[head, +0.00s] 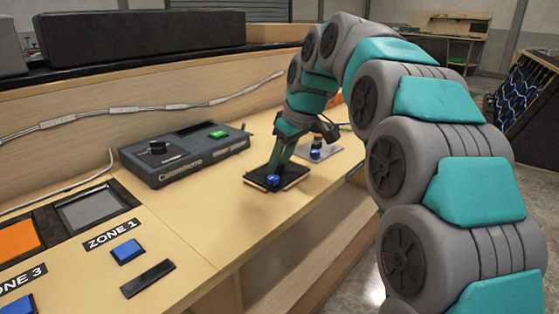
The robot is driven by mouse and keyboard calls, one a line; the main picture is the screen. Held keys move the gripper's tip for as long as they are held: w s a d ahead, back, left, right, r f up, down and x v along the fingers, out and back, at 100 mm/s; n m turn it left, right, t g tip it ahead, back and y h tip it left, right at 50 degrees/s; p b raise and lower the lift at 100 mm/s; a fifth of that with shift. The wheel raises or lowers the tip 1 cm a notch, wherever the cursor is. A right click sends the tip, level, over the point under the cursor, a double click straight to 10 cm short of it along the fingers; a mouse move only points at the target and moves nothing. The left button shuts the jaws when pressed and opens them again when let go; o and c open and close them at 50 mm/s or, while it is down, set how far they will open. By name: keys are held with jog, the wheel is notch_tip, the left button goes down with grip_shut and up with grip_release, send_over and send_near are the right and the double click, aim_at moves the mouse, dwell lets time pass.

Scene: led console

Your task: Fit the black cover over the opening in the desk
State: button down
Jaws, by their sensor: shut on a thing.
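The black cover (292,177) is a flat dark square plate with a blue knob (272,181) on it. It is at the right part of the desk (215,205), near the front edge. My gripper (277,168) points down at the cover from above and is shut on it; its fingertips are small and partly merged with the dark plate. The cover is close to the desk top; I cannot tell whether it touches. I cannot make out the opening; whether it lies under the cover is hidden.
A grey console box (185,155) with a black knob and green button stands left of the cover. A grey plate (325,152) with a blue button lies just beyond it. Left are a grey screen (92,209), a blue button (127,251) and a black strip (148,278).

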jog(key=shift+c, duration=1.8)
grip_release()
jog(key=v, duration=0.7)
jog(key=shift+d+r, duration=0.2)
jog(key=shift+r, duration=0.1)
jog(key=shift+s, duration=0.1)
